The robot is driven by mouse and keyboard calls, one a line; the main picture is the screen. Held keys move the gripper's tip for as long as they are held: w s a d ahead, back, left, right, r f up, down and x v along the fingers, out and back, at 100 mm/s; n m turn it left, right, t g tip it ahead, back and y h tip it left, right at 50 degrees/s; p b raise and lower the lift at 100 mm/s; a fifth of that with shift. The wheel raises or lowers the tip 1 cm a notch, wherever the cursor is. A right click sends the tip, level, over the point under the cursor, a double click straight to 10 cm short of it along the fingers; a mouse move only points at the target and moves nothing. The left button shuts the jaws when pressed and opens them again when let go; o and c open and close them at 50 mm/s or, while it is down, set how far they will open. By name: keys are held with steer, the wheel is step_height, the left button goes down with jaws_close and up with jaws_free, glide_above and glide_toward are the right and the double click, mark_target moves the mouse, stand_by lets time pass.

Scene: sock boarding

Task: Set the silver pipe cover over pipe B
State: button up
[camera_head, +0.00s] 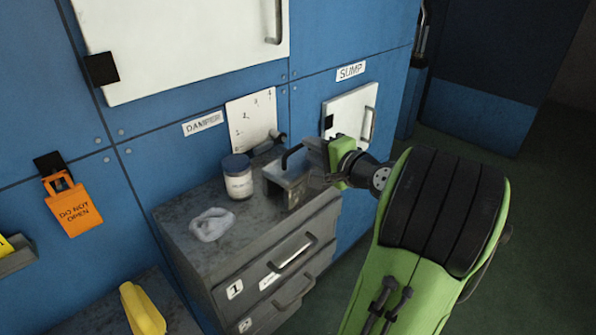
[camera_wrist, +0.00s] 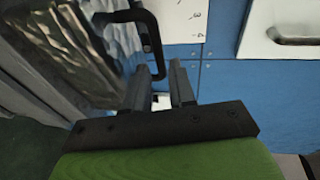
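A silver, box-like cover (camera_head: 287,187) with a black bar handle (camera_head: 292,156) sits at the right end of the grey drawer cabinet's top. I take it to be the pipe cover. In the wrist view the handle (camera_wrist: 149,30) arches above my fingertips, with a streaked silver surface (camera_wrist: 75,50) at left. My gripper (camera_head: 312,155) is beside the handle, at its right. In the wrist view my gripper's fingers (camera_wrist: 160,75) stand apart with a gap between them. The handle's lower end shows near that gap; I cannot tell whether it touches. I cannot make out pipe B.
A white jar with a blue lid (camera_head: 237,178) and a crumpled pale cloth (camera_head: 211,224) are on the grey cabinet (camera_head: 190,255). A numbered white board (camera_head: 250,120) leans behind. A white SUMP door (camera_head: 350,115) is on the blue wall. A yellow object (camera_head: 142,308) lies lower left.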

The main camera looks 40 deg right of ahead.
steer(key=x, duration=0.4)
steer(key=shift+w, duration=0.35)
steer(key=shift+s, duration=0.15)
steer(key=shift+c, duration=0.7)
jaws_close()
